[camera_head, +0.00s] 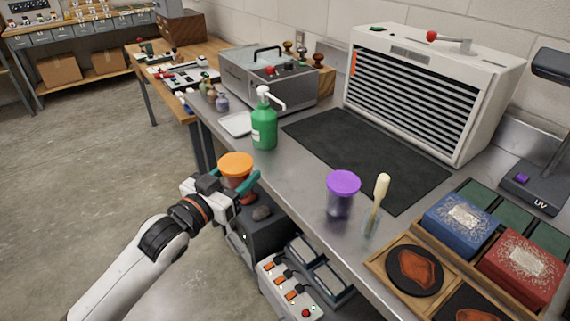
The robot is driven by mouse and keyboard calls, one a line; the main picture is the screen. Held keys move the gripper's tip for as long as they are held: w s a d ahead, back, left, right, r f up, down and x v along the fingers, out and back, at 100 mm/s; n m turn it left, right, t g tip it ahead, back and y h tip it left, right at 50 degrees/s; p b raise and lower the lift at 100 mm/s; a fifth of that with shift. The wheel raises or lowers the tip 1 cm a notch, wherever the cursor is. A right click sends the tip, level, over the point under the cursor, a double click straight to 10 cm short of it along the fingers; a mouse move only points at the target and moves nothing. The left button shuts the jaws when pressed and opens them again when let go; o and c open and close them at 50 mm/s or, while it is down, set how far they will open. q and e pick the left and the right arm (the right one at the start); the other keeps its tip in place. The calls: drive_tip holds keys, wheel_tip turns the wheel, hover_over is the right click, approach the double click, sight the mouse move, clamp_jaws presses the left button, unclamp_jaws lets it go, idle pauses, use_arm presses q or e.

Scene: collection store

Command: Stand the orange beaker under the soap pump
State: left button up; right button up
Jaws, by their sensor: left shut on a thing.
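The soap pump (264,125) is a green bottle with a white pump head and a spout that points right. It stands upright on the metal bench, beside a white tray. My left gripper (240,186) is shut on the orange beaker (236,167), which shows an orange top. The gripper holds it roughly upright near the bench's front edge, in front of and to the left of the pump. The fingers hide part of the beaker's lower body. The beaker is apart from the pump. My right gripper is not in view.
A purple-topped jar (342,192) and a glass with a pale-handled tool (377,205) stand on the bench to the right. A dark mat (365,155) lies behind them. The white tray (236,125) is left of the pump. A control box (290,290) sits below the bench edge.

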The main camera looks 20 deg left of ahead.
use_arm(q)
drive_tip(key=shift+w+a+r, duration=0.1)
drive_tip(key=shift+w+r, duration=0.05)
drive_tip(key=shift+w, duration=0.25)
drive_tip(key=x, duration=0.8)
drive_tip(key=p+x, duration=0.1)
drive_tip(key=x, duration=0.7)
drive_tip(key=shift+w+d, duration=0.25)
drive_tip(key=shift+d, duration=0.05)
drive_tip(key=shift+w+d, duration=0.15)
drive_tip(key=shift+w, duration=0.2)
drive_tip(key=shift+f, duration=1.75)
drive_tip(key=shift+f, duration=0.15)
drive_tip(key=o, duration=1)
drive_tip(key=shift+s, duration=0.15)
